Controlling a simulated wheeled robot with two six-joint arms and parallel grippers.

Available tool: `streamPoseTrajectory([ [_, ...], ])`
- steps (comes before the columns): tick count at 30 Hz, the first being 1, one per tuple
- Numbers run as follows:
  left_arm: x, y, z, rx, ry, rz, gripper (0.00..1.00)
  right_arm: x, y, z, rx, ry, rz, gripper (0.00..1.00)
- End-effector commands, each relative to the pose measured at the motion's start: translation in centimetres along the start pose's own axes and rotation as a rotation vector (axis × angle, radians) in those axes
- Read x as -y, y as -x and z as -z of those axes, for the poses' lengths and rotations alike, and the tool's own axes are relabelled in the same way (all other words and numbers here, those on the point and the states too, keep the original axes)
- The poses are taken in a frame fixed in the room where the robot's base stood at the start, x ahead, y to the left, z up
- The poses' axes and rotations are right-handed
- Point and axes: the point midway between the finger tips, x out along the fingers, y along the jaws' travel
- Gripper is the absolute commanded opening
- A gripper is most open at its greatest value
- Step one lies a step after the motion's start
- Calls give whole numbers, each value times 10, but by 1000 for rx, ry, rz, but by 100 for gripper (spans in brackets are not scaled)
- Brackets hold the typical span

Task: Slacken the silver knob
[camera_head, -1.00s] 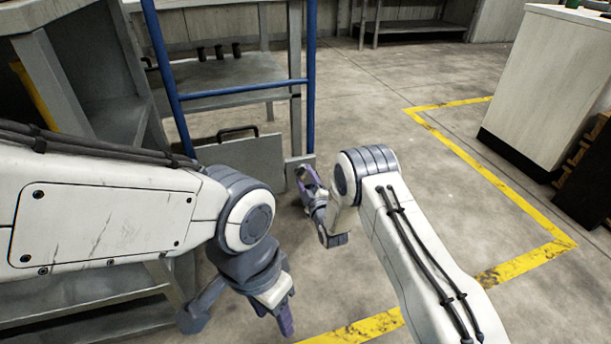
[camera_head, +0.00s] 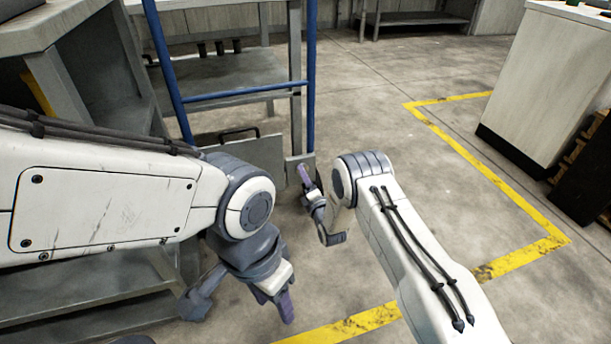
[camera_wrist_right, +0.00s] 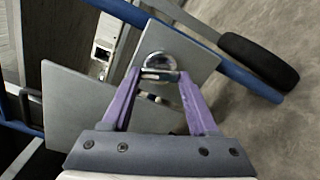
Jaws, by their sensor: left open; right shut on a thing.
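The silver knob (camera_wrist_right: 160,62) is a round shiny piece in front of a grey metal plate (camera_wrist_right: 190,52) in the right wrist view. My right gripper (camera_wrist_right: 160,76) has its two purple fingers on either side of the knob, and it is shut on it. In the head view my right gripper (camera_head: 305,177) is beside the base of the blue frame, and the knob cannot be made out there. My left gripper (camera_head: 284,302) is open and empty, pointing down over the floor, well apart from the knob.
A blue tubular frame (camera_head: 311,90) stands close by my right gripper. A grey panel with a black handle (camera_head: 240,152) is behind my left arm. Grey shelving (camera_head: 85,285) stands at the left. The floor with yellow lines (camera_head: 520,257) is clear at the right.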

Motion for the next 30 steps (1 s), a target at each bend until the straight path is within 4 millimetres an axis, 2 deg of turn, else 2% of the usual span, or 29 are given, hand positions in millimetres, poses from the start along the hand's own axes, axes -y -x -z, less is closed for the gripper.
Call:
streamPoseTrajectory([
  [6, 0, 6, 0, 0, 0, 0, 50, 1, 1, -1, 1, 149, 4, 4],
  [13, -1, 9, 0, 0, 0, 0, 50, 2, 1, -1, 1, 247, 4, 4],
  [30, -1, 10, 0, 0, 0, 0, 50, 2, 1, -1, 1, 289, 4, 4],
])
